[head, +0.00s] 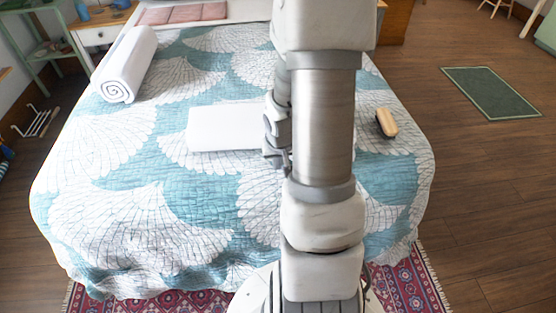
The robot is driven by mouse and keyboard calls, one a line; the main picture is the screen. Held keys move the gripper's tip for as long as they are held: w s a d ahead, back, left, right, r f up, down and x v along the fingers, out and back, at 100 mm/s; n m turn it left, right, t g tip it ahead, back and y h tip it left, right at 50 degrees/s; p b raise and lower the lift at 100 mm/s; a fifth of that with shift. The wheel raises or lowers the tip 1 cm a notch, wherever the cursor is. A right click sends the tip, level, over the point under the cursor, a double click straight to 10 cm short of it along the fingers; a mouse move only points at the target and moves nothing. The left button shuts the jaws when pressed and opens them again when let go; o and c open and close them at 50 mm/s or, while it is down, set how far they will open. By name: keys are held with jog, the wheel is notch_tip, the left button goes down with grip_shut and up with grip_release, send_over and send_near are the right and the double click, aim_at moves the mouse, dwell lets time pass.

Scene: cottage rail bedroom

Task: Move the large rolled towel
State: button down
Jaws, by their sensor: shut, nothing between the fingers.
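The large rolled towel (130,62) is white and lies on the left side of the bed, its spiral end facing the near side. A second white item (218,128), perhaps a towel, lies near the middle of the bed; my arm hides its right end. My gripper (274,156) shows only in part, as grey pieces behind my upright arm link. It is shut and empty, beside the second white item in the picture and well to the right of the large rolled towel. Whether it touches anything cannot be told.
The bed (100,205) has a teal and white quilt, with free room at its front. A wooden-backed brush (386,122) lies at its right. A white nightstand (100,35) stands at the back left. A green mat (490,92) lies on open floor at right.

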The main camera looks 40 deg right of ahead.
jog(key=shift+w+d, duration=0.35)
jog(key=shift+w, duration=0.2)
jog(key=shift+w+d, duration=0.3)
jog(key=shift+w, duration=0.25)
jog(key=shift+w+d, duration=0.35)
jog(key=shift+w, duration=0.3)
jog(key=shift+w+d+p, duration=0.1)
jog(key=shift+w+p, duration=0.1)
jog(key=shift+p, duration=0.1)
jog(key=w+d, duration=0.4)
jog(key=w, duration=0.4)
jog(key=w+d+p, duration=0.1)
jog(key=w+d, duration=0.4)
jog(key=w, duration=0.2)
jog(key=w+d+p, duration=0.1)
jog(key=w+d, duration=0.4)
jog(key=w, duration=0.3)
jog(key=shift+w, duration=0.3)
